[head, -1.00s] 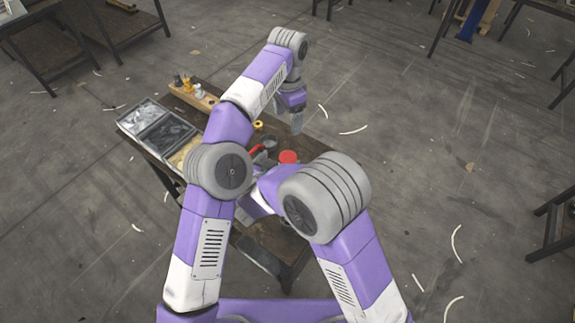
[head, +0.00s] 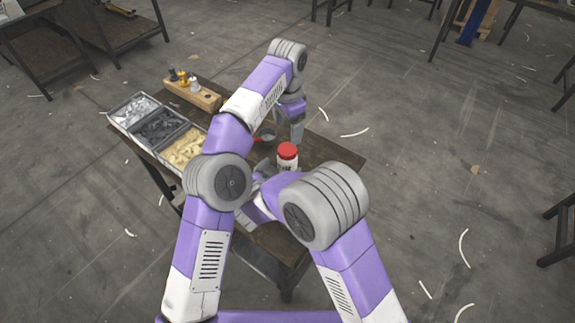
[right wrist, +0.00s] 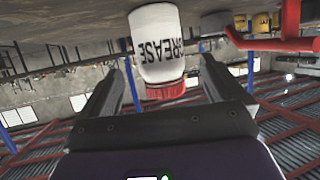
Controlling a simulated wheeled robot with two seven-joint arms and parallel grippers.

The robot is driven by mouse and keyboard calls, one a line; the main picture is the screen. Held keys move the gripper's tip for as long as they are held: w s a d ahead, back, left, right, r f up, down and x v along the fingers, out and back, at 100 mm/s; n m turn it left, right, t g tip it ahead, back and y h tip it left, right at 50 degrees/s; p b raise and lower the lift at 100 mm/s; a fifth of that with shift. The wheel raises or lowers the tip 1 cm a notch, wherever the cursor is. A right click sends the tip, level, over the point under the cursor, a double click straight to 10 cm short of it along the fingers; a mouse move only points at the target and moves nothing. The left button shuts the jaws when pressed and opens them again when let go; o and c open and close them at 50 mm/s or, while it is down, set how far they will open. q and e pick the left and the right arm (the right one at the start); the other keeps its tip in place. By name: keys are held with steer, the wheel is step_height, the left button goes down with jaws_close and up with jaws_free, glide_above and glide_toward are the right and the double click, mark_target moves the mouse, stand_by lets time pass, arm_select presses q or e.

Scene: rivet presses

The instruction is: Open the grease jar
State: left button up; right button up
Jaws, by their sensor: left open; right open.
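The grease jar (head: 286,163) is white with a red lid and stands upright on the dark work table (head: 335,160). In the right wrist view the jar (right wrist: 158,45) appears upside down, with its GREASE label and red lid between the fingers. My right gripper (right wrist: 166,75) is open, with a finger on either side of the jar and gaps visible; contact is not seen. In the head view my right arm mostly hides that gripper. My left gripper (head: 296,132) is open, pointing down just above and behind the jar; its fingertips are small and hard to make out.
Open bins hold silver (head: 140,108), dark (head: 162,128) and brass-coloured pieces (head: 185,149) at the table's left. A red bar (right wrist: 285,42) shows beside the jar. The table's right side is clear.

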mark_target(284, 165)
steer(key=x, duration=0.5)
steer(key=shift+w+d+f, duration=0.15)
steer(key=shift+w, duration=0.15)
steer(key=shift+c, duration=0.3)
